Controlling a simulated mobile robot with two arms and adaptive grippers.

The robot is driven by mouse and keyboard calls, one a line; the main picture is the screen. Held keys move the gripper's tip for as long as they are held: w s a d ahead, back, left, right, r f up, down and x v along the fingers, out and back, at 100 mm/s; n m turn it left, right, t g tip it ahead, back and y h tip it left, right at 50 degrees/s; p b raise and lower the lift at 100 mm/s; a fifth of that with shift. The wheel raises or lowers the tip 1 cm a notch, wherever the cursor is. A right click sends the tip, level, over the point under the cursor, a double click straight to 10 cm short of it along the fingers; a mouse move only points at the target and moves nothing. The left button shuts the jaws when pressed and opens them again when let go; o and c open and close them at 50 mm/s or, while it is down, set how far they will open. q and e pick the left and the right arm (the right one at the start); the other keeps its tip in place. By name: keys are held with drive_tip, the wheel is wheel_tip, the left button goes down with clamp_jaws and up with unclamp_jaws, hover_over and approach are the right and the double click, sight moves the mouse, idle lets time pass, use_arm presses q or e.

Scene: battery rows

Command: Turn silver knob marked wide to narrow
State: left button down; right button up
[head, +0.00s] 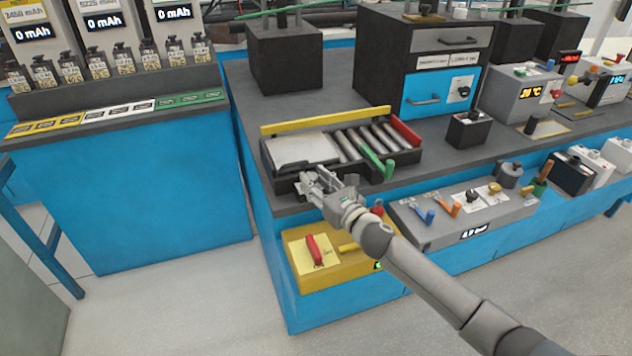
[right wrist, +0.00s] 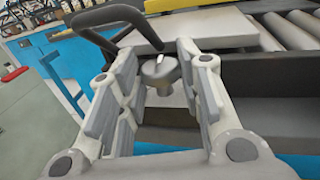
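A dark grey knob (right wrist: 160,74) with a white pointer mark shows in the right wrist view, on the dark front part of the roller unit (head: 283,187). I cannot read any wide or narrow marking. My right gripper (head: 314,182) is open at the front left of that unit. In the right wrist view its two fingers stand on either side of the knob, the right one closer. I cannot tell whether they touch it. In the head view the gripper hides the knob. My left gripper is not in view.
The unit carries a light plate (head: 298,148), rollers, a yellow rail and a green lever (head: 376,162). A black curved handle (right wrist: 108,14) rises beside the knob in the right wrist view. A yellow box with a red handle (head: 315,250) and a grey lever panel (head: 465,215) are below.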

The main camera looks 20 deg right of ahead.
drive_tip(key=shift+c, duration=0.8)
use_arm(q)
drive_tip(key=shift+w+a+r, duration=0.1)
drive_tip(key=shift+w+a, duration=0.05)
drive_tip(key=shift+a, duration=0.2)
